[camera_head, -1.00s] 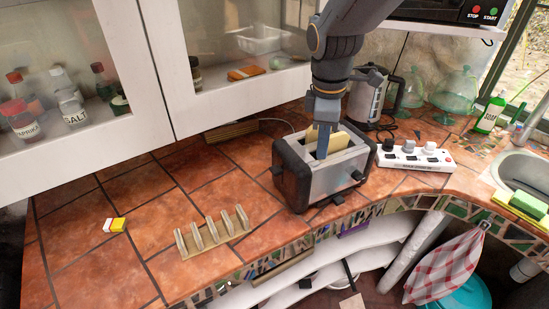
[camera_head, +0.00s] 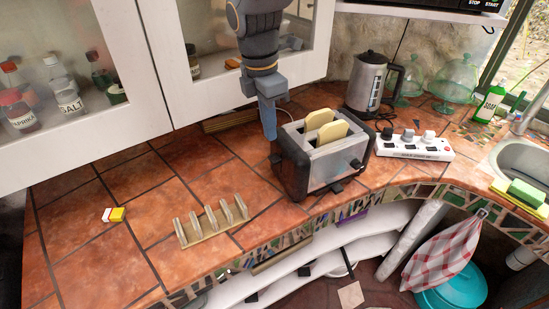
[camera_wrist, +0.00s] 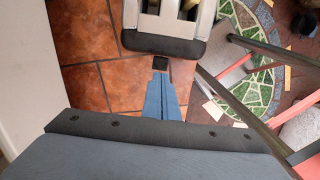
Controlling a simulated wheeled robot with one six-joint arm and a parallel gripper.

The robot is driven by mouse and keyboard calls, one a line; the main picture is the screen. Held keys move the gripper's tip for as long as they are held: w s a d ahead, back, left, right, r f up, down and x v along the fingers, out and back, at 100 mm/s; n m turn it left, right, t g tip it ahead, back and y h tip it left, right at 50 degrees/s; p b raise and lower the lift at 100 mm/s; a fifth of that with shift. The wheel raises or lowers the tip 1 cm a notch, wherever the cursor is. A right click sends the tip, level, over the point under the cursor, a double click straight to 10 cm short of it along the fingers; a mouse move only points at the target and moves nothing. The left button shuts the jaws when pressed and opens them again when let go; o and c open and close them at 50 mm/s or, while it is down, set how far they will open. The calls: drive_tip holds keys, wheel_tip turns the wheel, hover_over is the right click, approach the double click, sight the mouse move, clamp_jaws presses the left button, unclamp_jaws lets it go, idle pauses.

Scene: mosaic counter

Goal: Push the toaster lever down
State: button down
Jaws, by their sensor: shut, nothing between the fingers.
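The toaster (camera_head: 330,167) is silver with black ends and stands upright on the tiled counter. Two bread slices (camera_head: 326,125) stick up from its slots. A small black lever (camera_wrist: 161,64) juts from the toaster's near end in the wrist view; in the head view it shows at the left end (camera_head: 275,158). My gripper (camera_head: 270,136) is shut and empty, pointing down beside the toaster's left end. In the wrist view its blue fingertips (camera_wrist: 160,75) appear right at the lever; I cannot tell whether they touch it.
A wooden rack (camera_head: 213,225) stands left of the toaster. A white power strip (camera_head: 414,146) lies to its right, with a kettle (camera_head: 367,82) behind. White cabinets (camera_head: 240,60) hang over the back. The left counter is mostly clear.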

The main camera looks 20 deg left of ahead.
sight(272, 158)
drive_tip(key=shift+w+d+f+b, duration=0.1)
drive_tip(key=shift+d+f+b, duration=0.05)
drive_tip(key=shift+f+b, duration=1.25)
drive_tip(key=shift+w+d+f+b, duration=0.1)
drive_tip(key=shift+f+b, duration=0.9)
drive_tip(key=shift+f, duration=0.75)
drive_tip(key=shift+f+b, duration=0.85)
drive_tip(key=shift+f, duration=1.7)
drive_tip(key=shift+s+a+r+p, duration=0.3)
drive_tip(key=shift+s+a+p, duration=0.2)
drive_tip(key=shift+s+a, duration=0.05)
drive_tip(key=shift+s+a+r+p, duration=0.3)
drive_tip(key=shift+s+a+p, duration=0.2)
wheel_tip(272, 158, up, 8)
drive_tip(key=b, duration=0.2)
drive_tip(key=shift+s+a, duration=0.25)
drive_tip(key=shift+a, duration=0.05)
drive_tip(key=shift+f, duration=0.1)
